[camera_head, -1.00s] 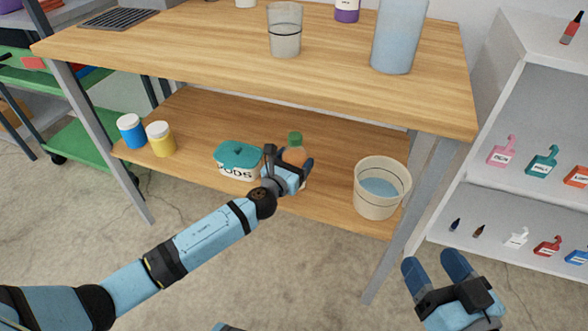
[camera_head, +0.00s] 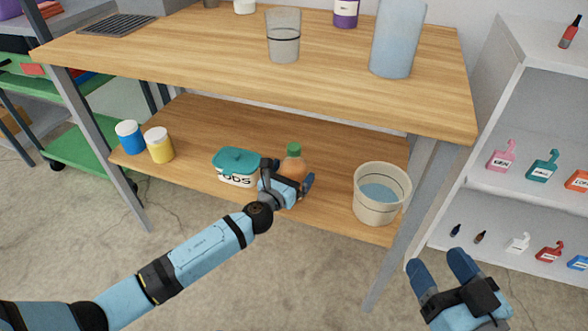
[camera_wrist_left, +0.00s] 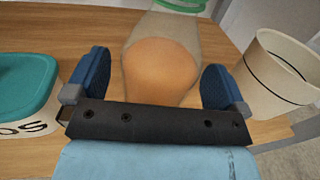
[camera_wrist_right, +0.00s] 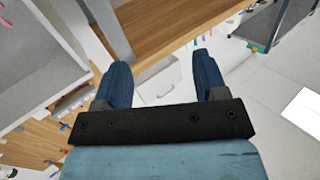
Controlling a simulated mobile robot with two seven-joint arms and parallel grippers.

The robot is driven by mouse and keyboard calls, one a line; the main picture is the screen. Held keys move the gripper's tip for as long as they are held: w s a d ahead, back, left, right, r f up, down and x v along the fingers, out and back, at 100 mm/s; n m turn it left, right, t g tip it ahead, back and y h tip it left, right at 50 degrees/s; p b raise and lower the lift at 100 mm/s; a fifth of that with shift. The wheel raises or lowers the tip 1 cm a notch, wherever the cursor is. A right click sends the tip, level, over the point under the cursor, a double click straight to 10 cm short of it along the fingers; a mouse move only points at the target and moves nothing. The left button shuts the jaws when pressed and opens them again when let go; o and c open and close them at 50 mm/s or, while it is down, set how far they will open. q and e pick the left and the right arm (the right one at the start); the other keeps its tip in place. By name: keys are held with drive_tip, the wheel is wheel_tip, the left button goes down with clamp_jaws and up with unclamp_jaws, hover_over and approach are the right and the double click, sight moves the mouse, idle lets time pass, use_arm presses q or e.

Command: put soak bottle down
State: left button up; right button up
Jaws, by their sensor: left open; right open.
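The soak bottle (camera_head: 293,163), clear with orange contents and a green cap, stands upright on the lower wooden shelf. It also shows in the left wrist view (camera_wrist_left: 160,68), between the fingers with a gap on each side. My left gripper (camera_head: 287,184) is open around the bottle's near side; its fingers hide part of the bottle's lower body. My right gripper (camera_head: 448,272) is open and empty in front of the bench, at the lower right. It also shows open in the right wrist view (camera_wrist_right: 158,85).
On the lower shelf (camera_head: 215,120), a teal-lidded pods tub (camera_head: 236,168) is left of the bottle and a beige bucket (camera_head: 381,193) with blue liquid is right. Blue (camera_head: 130,137) and yellow (camera_head: 159,146) jars stand at the left. The upper tabletop (camera_head: 200,45) overhangs the shelf.

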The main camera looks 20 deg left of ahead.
use_arm(q)
drive_tip(key=s+a+p, duration=0.1)
drive_tip(key=s+a, duration=0.1)
drive_tip(key=s, duration=0.8)
drive_tip(key=shift+s+p, duration=0.2)
drive_tip(key=shift+p, duration=0.1)
use_arm(e)
drive_tip(key=shift+s+a+f+m+g, duration=0.4)
drive_tip(key=shift+s+m+g, duration=0.1)
drive_tip(key=shift+s+m, duration=0.15)
drive_tip(key=shift+r, duration=0.25)
use_arm(q)
drive_tip(key=shift+s, duration=0.1)
use_arm(e)
drive_tip(key=shift+s+f, duration=0.1)
